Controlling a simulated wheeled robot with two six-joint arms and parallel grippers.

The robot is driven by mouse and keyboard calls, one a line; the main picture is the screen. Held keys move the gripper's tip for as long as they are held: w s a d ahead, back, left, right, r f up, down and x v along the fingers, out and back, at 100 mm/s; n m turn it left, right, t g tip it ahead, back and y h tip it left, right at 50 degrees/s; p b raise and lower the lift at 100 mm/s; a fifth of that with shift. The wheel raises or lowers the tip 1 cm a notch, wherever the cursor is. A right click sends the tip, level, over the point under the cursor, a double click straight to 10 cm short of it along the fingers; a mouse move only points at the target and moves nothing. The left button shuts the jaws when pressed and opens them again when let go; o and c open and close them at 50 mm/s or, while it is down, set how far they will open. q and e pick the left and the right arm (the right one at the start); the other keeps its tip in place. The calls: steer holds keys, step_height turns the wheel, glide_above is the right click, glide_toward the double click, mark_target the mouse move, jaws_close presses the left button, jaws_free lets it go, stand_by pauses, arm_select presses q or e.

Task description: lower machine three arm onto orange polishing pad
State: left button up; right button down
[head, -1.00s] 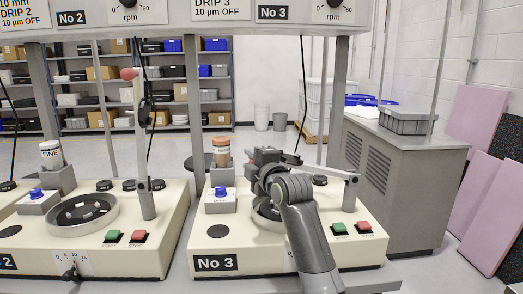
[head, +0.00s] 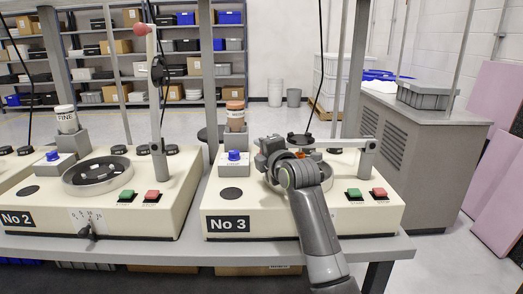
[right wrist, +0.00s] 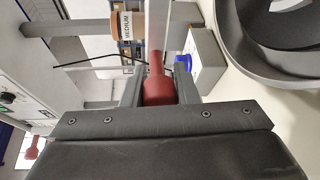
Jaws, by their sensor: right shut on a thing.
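Machine three (head: 290,223) is the cream unit labelled No 3. Its grey arm (head: 343,144) runs nearly level leftward from a short post (head: 367,158) at the right, above the round platter. My right gripper (head: 268,155) is at the arm's left end. In the right wrist view, my right gripper (right wrist: 158,92) is shut on the arm's red handle (right wrist: 156,84). A small patch of the orange polishing pad (head: 313,153) shows behind my wrist; the rest is hidden, so contact with the arm cannot be told. My left gripper is not in view.
A jar with a brown lid (head: 235,116) and a blue button (head: 234,156) stand left of the gripper. Green (head: 354,193) and red (head: 379,193) buttons are at right. Machine two (head: 95,195), its arm raised, stands left. A grey cabinet (head: 418,150) stands right.

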steer(key=c, duration=1.1)
jaws_free()
steer(key=shift+d, duration=0.1)
steer(key=shift+c, duration=0.2)
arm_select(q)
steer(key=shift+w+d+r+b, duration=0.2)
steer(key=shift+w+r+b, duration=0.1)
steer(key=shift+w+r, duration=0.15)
arm_select(e)
steer(key=v, duration=1.7)
steer(key=shift+s, duration=0.2)
